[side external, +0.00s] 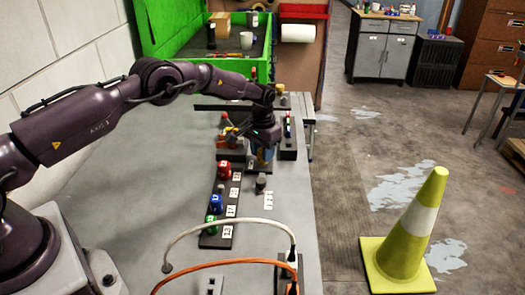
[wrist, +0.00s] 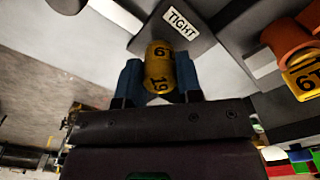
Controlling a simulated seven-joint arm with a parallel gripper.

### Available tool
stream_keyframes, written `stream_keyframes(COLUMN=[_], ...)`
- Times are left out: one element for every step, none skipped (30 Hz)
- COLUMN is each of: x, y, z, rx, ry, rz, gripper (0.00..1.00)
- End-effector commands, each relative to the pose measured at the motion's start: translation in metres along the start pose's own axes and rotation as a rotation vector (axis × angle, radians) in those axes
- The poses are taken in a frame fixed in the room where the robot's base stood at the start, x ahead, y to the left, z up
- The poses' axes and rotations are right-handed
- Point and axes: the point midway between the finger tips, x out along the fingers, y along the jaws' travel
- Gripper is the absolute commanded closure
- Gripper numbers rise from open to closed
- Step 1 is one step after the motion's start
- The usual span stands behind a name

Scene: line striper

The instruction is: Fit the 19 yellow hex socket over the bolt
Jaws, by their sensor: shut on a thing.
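My gripper (wrist: 158,64) is shut on the yellow socket (wrist: 159,70), which is marked 19 and sits between its two blue fingers in the wrist view. In the side view my gripper (side external: 262,158) points down above the grey bench, behind the rack of coloured sockets. The socket is mostly hidden there by the fingers. I cannot make out the bolt for certain in either view. A small dark upright cylinder (side external: 260,184) stands on the bench just in front of my gripper, beside a white label.
A dark rack (side external: 217,240) holds red, blue and green sockets beside number labels. Another yellow part (wrist: 303,75) and an orange one are at right. Cables cross the front bench.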

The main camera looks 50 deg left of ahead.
Motion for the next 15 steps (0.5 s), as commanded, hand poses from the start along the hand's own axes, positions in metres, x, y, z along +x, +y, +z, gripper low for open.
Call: stream_keyframes(x=[-0.0001,0.0,0.0003,0.0006,0.0011,0.0018,0.0025,0.0032,0.0043,0.0051,0.006,0.0071,0.0079,0.008,0.0077], y=[0.0,0.0,0.0,0.0,0.0,0.0,0.0,0.0,0.0,0.0,0.0,0.0,0.0,0.0,0.0], z=[-0.0001,-0.0001,-0.0001,-0.0001,-0.0001,-0.0001,-0.0001,-0.0001,0.0,0.0,0.0,0.0001,0.0001,0.0,-0.0001], rx=[0.0,0.0,0.0,0.0,0.0,0.0,0.0,0.0,0.0,0.0,0.0,0.0,0.0,0.0,0.0], ry=[0.0,0.0,0.0,0.0,0.0,0.0,0.0,0.0,0.0,0.0,0.0,0.0,0.0,0.0,0.0], rz=[0.0,0.0,0.0,0.0,0.0,0.0,0.0,0.0,0.0,0.0,0.0,0.0,0.0,0.0,0.0], gripper=[0.88,0.88,0.88,0.88,0.88,0.88,0.88,0.88,0.88,0.88,0.88,0.88,0.88,0.65,0.56])
